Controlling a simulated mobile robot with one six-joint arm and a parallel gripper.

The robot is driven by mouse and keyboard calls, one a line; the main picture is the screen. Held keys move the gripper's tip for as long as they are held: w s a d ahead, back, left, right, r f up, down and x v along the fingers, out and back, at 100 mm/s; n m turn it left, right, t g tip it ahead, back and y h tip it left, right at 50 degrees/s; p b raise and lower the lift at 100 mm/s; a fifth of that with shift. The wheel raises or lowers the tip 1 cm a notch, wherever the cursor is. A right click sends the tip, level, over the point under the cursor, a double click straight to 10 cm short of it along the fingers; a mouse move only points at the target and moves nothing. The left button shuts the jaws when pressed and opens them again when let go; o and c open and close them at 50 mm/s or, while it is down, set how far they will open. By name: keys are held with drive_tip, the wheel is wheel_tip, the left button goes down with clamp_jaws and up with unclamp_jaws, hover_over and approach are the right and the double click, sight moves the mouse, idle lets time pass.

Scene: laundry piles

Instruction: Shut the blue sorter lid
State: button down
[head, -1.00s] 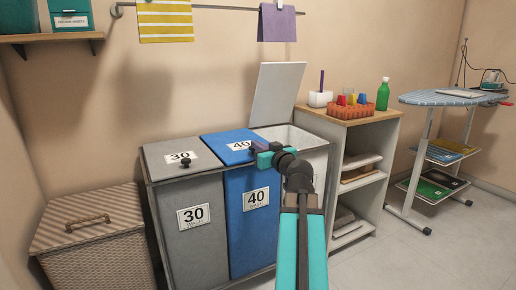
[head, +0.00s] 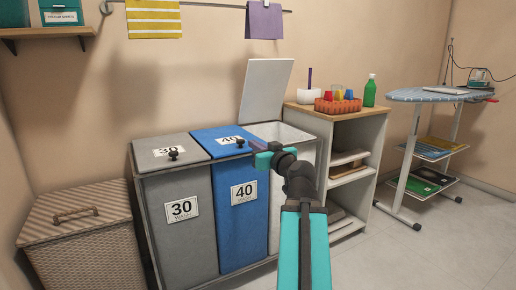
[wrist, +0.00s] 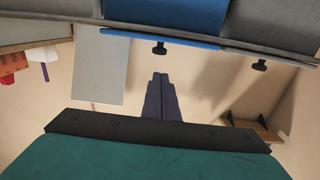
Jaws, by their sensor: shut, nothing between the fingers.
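My gripper (wrist: 160,76) is shut and empty, apart from the lid. In the head view the gripper (head: 258,140) is right of the blue lid's knob, partly hiding the white bin.
The grey lid (head: 160,150) lies down on the left. The white lid (head: 266,90) stands upright over the open white bin (head: 292,134). A wicker hamper (head: 75,240) is at left, a shelf unit (head: 350,125) and ironing board (head: 430,95) at right. Floor on the right is clear.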

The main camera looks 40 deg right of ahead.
drive_tip(key=shift+s+a+f+b, duration=0.2)
drive_tip(key=shift+s+f+b, duration=0.05)
drive_tip(key=shift+s+b, duration=0.5)
